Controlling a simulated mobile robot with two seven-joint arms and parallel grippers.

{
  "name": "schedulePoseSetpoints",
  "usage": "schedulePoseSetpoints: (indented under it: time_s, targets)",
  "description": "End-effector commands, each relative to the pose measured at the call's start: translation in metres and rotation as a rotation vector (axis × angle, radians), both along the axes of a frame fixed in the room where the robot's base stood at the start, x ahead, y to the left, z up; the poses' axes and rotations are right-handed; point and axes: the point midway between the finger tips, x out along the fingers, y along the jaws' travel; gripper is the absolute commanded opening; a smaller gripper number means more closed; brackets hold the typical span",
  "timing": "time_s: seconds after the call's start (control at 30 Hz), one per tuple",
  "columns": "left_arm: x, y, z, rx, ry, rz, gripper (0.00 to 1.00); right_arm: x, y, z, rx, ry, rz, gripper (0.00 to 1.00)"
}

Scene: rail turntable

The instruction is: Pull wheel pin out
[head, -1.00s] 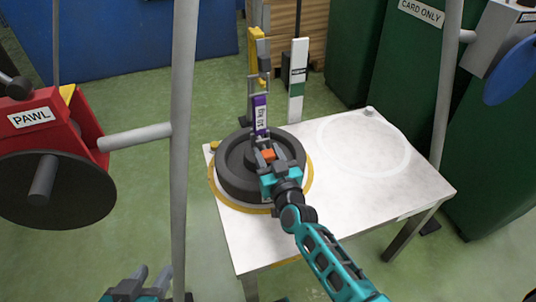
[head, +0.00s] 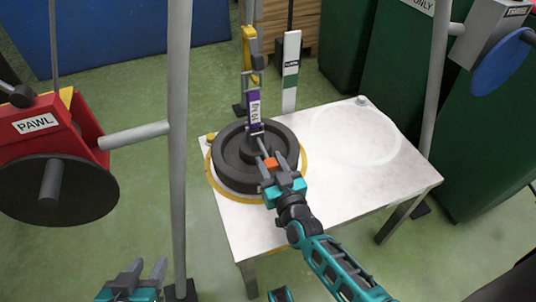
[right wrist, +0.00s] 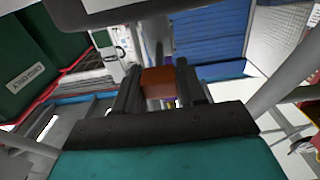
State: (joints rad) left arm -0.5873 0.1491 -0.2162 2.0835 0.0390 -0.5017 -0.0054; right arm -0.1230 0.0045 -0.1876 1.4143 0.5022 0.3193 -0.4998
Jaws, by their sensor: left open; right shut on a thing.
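The dark wheel (head: 229,172) lies flat on a white table (head: 335,190), inside a yellow ring. A purple-labelled upright hanger (head: 253,105) stands at its hub. My right gripper (head: 266,152) reaches over the wheel's near right side. It is shut on a small orange block, apparently the pin's grip (head: 270,163), which also shows between the fingers in the right wrist view (right wrist: 158,82). The pin's shaft cannot be made out, so I cannot tell how far it sits in the wheel. My left gripper (head: 142,270) is open and empty at the bottom left, away from the table.
A grey post (head: 178,150) stands left of the table, near a red PAWL unit (head: 62,130). A white and green marker post (head: 290,72) stands behind the table. Green cabinets (head: 470,150) stand on the right.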

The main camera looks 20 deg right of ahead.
Motion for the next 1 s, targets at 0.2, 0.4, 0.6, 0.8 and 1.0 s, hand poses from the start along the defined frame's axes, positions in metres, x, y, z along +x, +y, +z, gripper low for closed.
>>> schedulePoseSetpoints:
  time_s: [0.2, 0.4, 0.6, 0.8, 1.0]
  targets:
    - [0.000, 0.000, -0.001, 0.000, 0.002, -0.001, 0.43, -0.003, 0.000, -0.002, 0.000, 0.002, -0.001, 0.44]
    - [0.000, -0.001, 0.001, -0.003, -0.001, -0.002, 0.43, -0.002, 0.000, -0.002, 0.000, 0.001, -0.001, 0.62]
    - [0.001, -0.002, 0.004, -0.005, -0.006, -0.003, 0.43, -0.002, 0.000, -0.001, 0.000, 0.001, -0.001, 0.62]
    - [0.001, -0.002, 0.010, -0.006, -0.009, -0.002, 0.43, -0.017, 0.000, -0.001, 0.000, 0.004, 0.000, 0.62]
    - [0.000, -0.001, 0.016, -0.004, -0.012, 0.002, 0.43, -0.060, -0.002, 0.000, 0.000, 0.006, 0.001, 0.62]
